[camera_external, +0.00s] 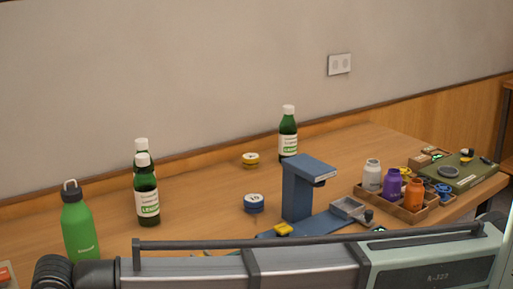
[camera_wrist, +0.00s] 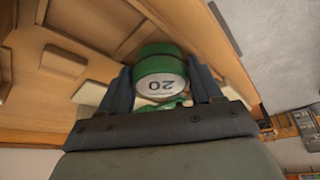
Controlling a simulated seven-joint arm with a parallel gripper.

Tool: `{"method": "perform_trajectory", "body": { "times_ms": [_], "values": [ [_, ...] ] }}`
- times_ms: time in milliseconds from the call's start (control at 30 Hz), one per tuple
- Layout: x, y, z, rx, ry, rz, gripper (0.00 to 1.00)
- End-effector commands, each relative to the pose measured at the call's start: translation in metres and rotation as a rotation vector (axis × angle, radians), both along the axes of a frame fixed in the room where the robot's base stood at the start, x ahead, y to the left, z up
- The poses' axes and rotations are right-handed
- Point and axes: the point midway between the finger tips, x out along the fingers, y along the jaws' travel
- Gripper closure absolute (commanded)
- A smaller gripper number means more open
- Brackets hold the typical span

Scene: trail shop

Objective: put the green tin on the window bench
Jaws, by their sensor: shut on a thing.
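My gripper (camera_wrist: 160,72) is shut on the green tin (camera_wrist: 158,54), with one dark finger on each side of it in the wrist view. The tin has a pale round face marked "20", which shows upside down. My gripper and the tin are not visible in the external view. Wooden panels and ledges (camera_wrist: 60,62) fill the wrist view behind the tin. I cannot tell which of these surfaces, if any, is the window bench.
In the external view, a wooden table (camera_external: 200,215) holds a green bottle (camera_external: 77,228), dark green bottles (camera_external: 147,192), a blue stand (camera_external: 297,190), a yellow tape roll (camera_external: 250,160), a blue one (camera_external: 254,203) and a wooden tray (camera_external: 408,213) of small containers. My arm spans the front.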

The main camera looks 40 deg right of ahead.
Motion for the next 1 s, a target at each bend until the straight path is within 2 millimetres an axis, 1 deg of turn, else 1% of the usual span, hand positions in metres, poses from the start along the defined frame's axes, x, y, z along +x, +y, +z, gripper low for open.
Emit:
{"method": "perform_trajectory", "body": {
  "times_ms": [33,67,333,367,467,567,800,1000],
  "values": [
    [-0.001,-0.003,-0.011,-0.02,0.007,0.0,0.7],
    [-0.001,-0.003,-0.011,-0.02,0.006,0.001,0.34],
    [-0.002,-0.004,-0.01,-0.021,0.007,0.001,0.08],
    [-0.003,-0.004,-0.009,-0.021,0.008,0.001,0.06],
    [-0.006,-0.006,-0.002,-0.018,0.009,0.002,0.06],
    [-0.01,-0.011,0.012,-0.016,0.009,0.004,0.06],
    [-0.017,-0.025,0.058,-0.005,0.002,0.002,0.06],
    [-0.024,-0.036,0.093,-0.001,0.0,0.001,0.06]
  ]
}}
